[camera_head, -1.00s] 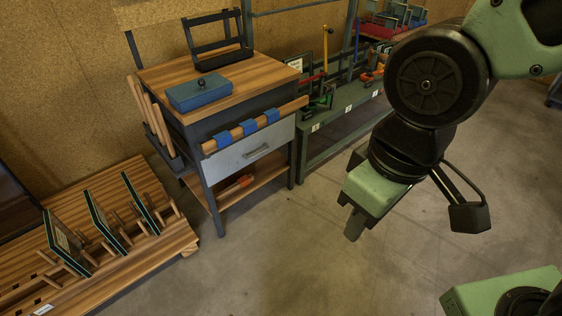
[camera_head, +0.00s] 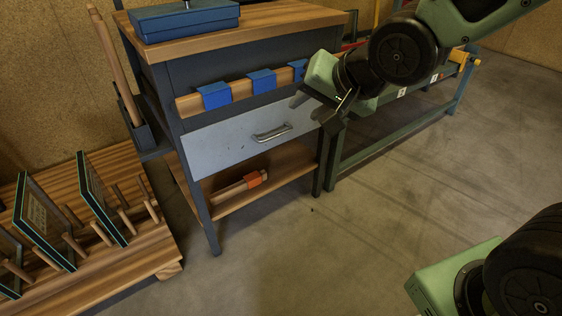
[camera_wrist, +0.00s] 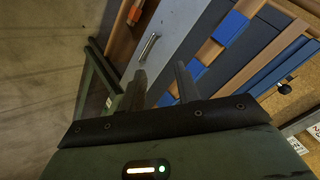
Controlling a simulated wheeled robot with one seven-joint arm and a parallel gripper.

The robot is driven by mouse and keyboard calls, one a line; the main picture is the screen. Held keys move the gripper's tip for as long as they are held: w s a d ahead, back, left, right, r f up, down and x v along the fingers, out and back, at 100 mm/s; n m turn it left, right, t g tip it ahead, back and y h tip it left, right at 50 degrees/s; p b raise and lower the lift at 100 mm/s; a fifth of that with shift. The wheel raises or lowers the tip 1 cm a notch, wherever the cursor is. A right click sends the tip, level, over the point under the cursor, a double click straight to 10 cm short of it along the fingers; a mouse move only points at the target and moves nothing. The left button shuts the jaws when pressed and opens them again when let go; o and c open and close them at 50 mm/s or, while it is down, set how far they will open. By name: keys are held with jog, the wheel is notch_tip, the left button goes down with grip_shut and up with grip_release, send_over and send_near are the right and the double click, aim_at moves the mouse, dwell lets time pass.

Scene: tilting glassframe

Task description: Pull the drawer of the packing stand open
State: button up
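The packing stand (camera_head: 205,222) has a wooden top and dark legs. Its grey drawer (camera_head: 222,146) is closed, with a metal bar handle (camera_head: 272,132) on the front. In the wrist view the drawer front (camera_wrist: 180,33) is tilted and the handle (camera_wrist: 149,47) lies beyond the fingertips. My gripper (camera_head: 297,98) is up and to the right of the handle, apart from it. In the wrist view its two fingers (camera_wrist: 160,77) are spread with nothing between them. The fingertips are small and partly unclear in the head view.
A wooden rail with blue clips (camera_head: 262,80) runs above the drawer. A blue box (camera_head: 185,20) sits on top. A lower shelf (camera_head: 290,165) holds an orange-banded piece. A pallet rack with panels (camera_head: 110,265) stands left. A green bench (camera_head: 375,143) is right. Floor in front is clear.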

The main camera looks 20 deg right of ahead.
jog(key=w+d+f+m+t+y+b, duration=0.1)
jog(key=w+d+f+m+t+b, duration=0.25)
jog(key=f+b, duration=0.7)
jog(key=w+d+f+m+t+y+b, duration=0.1)
jog(key=w+d+f+m+t+b, duration=0.15)
jog(key=f+m+b, duration=0.8)
jog(key=n+p, duration=0.5)
send_near(279, 135)
jog(key=v, duration=0.3)
jog(key=shift+a+r, duration=0.1)
jog(key=shift+r, duration=0.15)
jog(key=shift+w+f+p, duration=0.1)
jog(key=shift+p, duration=1.05)
jog(key=b+x, duration=0.2)
jog(key=x, duration=0.9)
jog(key=shift+w+f, duration=0.25)
jog(key=shift+w, duration=0.05)
grip_shut()
